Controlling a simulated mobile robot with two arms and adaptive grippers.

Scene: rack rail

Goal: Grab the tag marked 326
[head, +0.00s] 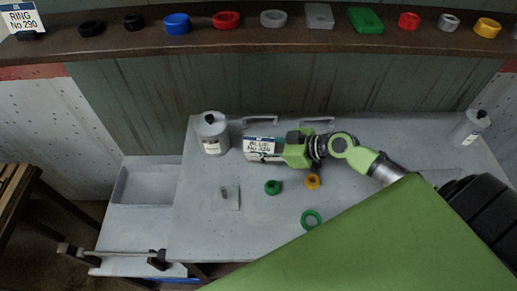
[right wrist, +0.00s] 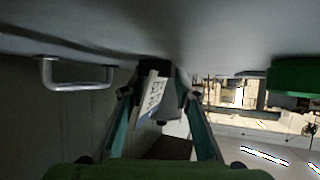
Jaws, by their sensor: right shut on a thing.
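The tag (head: 260,143) is a small white card with a blue band and dark print reading BLUE and a number that looks like 326. It lies at the fingers of my right gripper (head: 283,153), above the grey table. In the right wrist view the tag (right wrist: 150,97) stands tilted between the two teal fingers of my right gripper (right wrist: 160,112), with dark and grey parts right behind it. My right gripper is shut on the tag; the exact contact is partly hidden. My left gripper is not in view.
A grey canister (head: 212,133) stands left of the tag. A curved shelf (head: 260,47) with coloured rings and a RING No 290 tag (head: 20,18) runs behind.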

